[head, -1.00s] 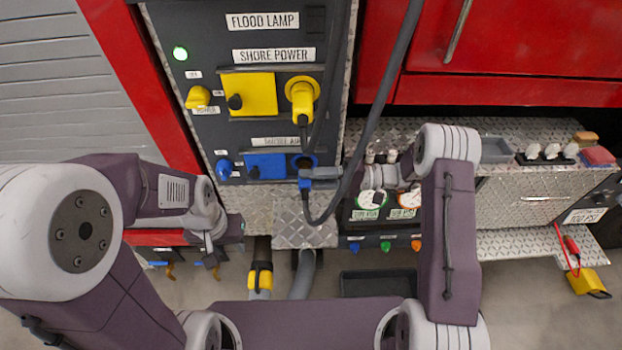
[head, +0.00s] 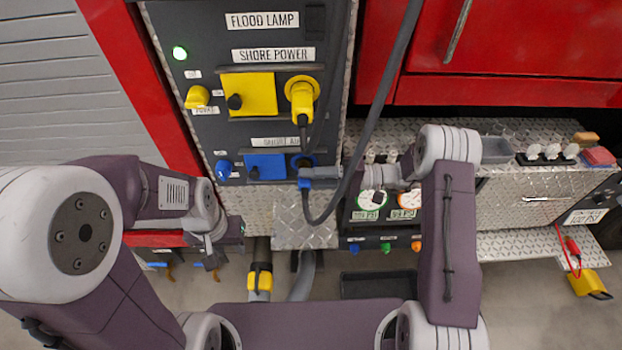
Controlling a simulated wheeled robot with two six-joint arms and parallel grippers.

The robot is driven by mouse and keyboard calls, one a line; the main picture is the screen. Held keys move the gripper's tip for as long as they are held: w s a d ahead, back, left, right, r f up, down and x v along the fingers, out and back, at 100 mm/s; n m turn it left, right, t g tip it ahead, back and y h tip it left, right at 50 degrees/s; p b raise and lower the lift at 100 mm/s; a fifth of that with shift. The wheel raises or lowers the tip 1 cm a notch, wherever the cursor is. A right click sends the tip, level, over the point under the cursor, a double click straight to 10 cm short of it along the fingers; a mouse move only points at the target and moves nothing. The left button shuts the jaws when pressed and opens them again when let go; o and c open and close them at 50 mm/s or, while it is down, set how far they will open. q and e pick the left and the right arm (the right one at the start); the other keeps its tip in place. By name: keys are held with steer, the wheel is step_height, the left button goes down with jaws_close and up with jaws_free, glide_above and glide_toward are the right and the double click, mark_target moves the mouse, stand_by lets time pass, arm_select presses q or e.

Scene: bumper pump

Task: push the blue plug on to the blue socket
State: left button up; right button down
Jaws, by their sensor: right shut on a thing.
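The blue socket (head: 301,160) is on the dark panel, right of a blue cover plate (head: 266,166). The blue plug (head: 304,183) is just below the socket, with a grey cable hanging from it in a loop. I cannot tell whether plug and socket touch. My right gripper (head: 318,177) comes in from the right and is shut on the blue plug; its fingers hide part of it. My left gripper (head: 212,258) hangs at the lower left, away from the panel, and its jaws are too small to read.
A yellow plug (head: 301,98) sits in the shore power socket above, its cable running down close to the blue socket. A thick grey cable (head: 374,115) crosses in front at the right. Gauges (head: 372,200) stand near my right wrist.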

steer(key=shift+w, duration=0.2)
steer(key=c, duration=1)
jaws_free()
steer(key=d+b, duration=0.2)
steer(key=d, duration=0.7)
